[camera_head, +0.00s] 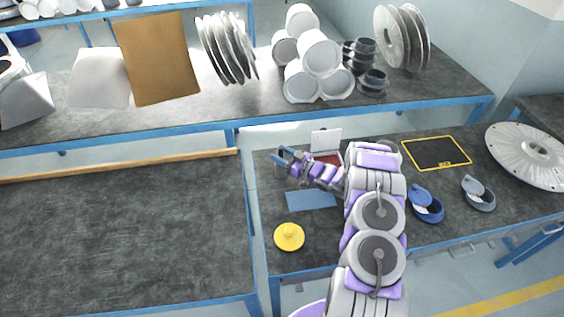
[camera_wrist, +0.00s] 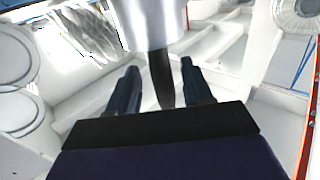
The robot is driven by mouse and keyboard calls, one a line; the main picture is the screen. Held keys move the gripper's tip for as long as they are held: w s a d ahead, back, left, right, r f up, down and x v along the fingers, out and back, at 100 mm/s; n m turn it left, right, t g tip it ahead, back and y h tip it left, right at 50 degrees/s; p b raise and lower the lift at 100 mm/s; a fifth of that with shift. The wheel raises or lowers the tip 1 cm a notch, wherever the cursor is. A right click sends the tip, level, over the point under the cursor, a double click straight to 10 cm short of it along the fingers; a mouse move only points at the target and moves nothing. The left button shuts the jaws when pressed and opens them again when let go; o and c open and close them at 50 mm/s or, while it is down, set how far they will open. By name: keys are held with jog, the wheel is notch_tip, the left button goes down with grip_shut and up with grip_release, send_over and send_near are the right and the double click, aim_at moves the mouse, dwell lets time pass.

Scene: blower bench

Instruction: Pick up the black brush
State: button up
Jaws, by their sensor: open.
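My gripper (camera_head: 283,156) reaches over the right bench in the head view, left of a small white open box with a red inside (camera_head: 326,147). In the wrist view my gripper (camera_wrist: 160,67) is open, with its two dark fingers apart. A dark tapered piece (camera_wrist: 160,78) shows between the fingers, below a pale cylinder (camera_wrist: 150,22). I cannot tell whether this piece is the black brush, or whether it touches a finger. I cannot make out the brush in the head view; my arm hides part of the bench.
A blue mat (camera_head: 311,200) and a yellow lidded disc (camera_head: 289,237) lie near my arm. The left bench (camera_head: 120,235) is clear.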

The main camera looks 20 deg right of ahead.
jog(key=shift+a, duration=0.3)
jog(key=c, duration=0.3)
jog(key=shift+d, duration=0.25)
grip_shut()
jog(key=shift+a, duration=0.1)
notch_tip(320, 180, up, 10)
jog(key=shift+p, duration=1.15)
